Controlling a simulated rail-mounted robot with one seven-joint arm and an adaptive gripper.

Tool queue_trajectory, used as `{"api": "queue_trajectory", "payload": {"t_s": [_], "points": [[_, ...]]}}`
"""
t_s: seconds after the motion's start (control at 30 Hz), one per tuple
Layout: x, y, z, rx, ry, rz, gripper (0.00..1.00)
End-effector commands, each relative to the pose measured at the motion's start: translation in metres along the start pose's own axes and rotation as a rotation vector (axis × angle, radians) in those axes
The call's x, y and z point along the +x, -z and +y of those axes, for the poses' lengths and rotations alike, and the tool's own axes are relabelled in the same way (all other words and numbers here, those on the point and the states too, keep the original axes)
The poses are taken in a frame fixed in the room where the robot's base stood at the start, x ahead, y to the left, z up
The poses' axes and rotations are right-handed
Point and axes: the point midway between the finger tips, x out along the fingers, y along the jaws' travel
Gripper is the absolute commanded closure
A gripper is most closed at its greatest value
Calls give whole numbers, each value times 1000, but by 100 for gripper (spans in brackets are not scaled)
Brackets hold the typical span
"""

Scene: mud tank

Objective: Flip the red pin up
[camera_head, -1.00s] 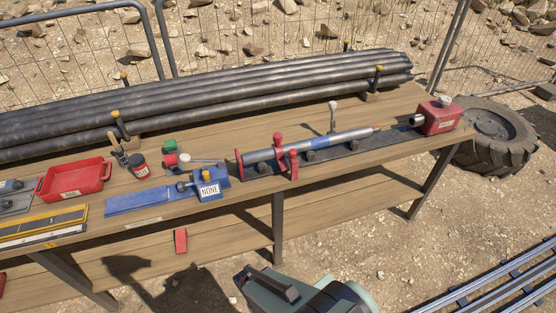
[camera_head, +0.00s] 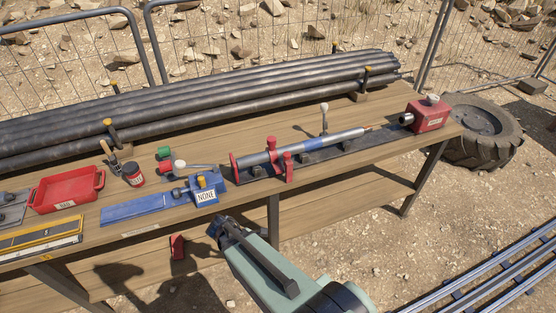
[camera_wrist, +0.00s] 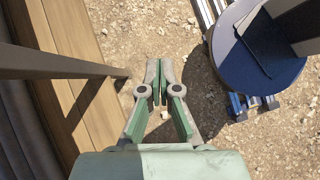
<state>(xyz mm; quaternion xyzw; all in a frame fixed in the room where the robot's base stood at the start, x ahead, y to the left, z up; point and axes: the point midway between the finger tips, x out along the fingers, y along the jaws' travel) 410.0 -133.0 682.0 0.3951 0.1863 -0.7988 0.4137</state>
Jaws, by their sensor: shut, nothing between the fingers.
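Red upright parts stand on the long dark rail on the bench in the head view: a red clamp or pin (camera_head: 287,168) at the front of the grey-blue tube (camera_head: 300,146), and a red end plate (camera_head: 234,167) at its left end. I cannot tell for sure which is the red pin. My gripper (camera_wrist: 160,82) shows in the wrist view, fingers together and empty, over bare ground beside the bench. In the head view my arm is in front of the bench, below and apart from the red parts. No red part shows in the wrist view.
The bench (camera_head: 350,195) holds a red tray (camera_head: 67,190), a blue fixture marked NONE (camera_head: 135,207) and a red box (camera_head: 429,117). Black pipes (camera_head: 200,108) lie along its back. A red block (camera_head: 177,246) is below the bench front. Open ground lies in front.

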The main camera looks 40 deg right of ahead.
Motion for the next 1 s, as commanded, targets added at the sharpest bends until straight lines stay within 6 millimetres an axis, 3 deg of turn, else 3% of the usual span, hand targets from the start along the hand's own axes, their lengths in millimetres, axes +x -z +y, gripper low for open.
{"api": "queue_trajectory", "payload": {"t_s": [0.1, 0.4, 0.6, 0.8, 1.0], "points": [[-32, -24, 43, -101, -81, -64, 100], [-107, -89, 126, -310, -207, -270, 100], [-143, -101, 175, -298, -234, -400, 100], [-180, -117, 206, -246, -242, -498, 100], [-202, -128, 218, -213, -239, -548, 100]]}}
